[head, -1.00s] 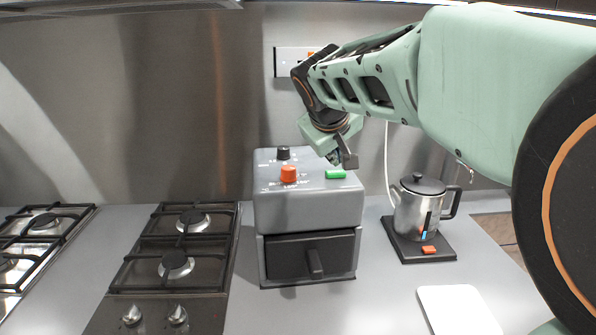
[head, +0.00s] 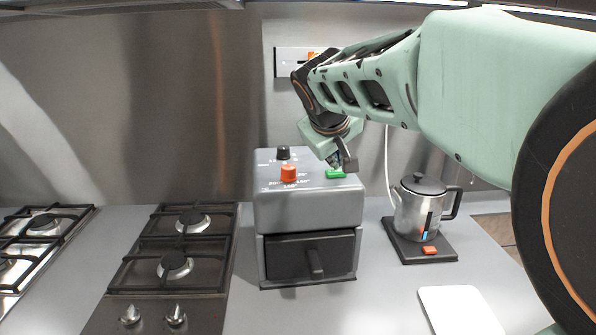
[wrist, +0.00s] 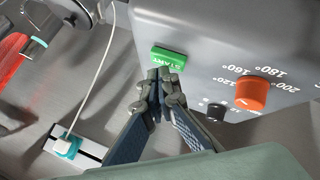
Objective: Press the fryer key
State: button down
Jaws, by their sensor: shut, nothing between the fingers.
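The fryer (head: 305,200) is a grey box with a dark drawer front on the counter. Its green key (head: 336,173) is on the top at the right, and in the wrist view the green key (wrist: 168,60) reads START. My gripper (head: 346,163) is shut and empty, with its tips at the key in the head view. In the wrist view the fingertips (wrist: 165,75) are right beside the key's edge, partly overlapping it. I cannot tell whether they touch it.
An orange knob (head: 289,174) and a black knob (head: 283,153) stand on the fryer's top, left of the key. A metal kettle (head: 412,212) stands on a dark base at the right. A gas hob (head: 165,265) is at the left. A white board (head: 460,312) lies in front.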

aim_at(336, 173)
jog(key=shift+f+b, duration=0.4)
jog(key=shift+f, duration=0.1)
dwell(0.6)
jog(key=shift+r+p, duration=0.65)
jog(key=shift+r, duration=0.25)
jog(key=shift+r, duration=0.1)
notch_tip(336, 173, up, 5)
jog(key=p, duration=0.4)
jog(key=shift+d, duration=0.1)
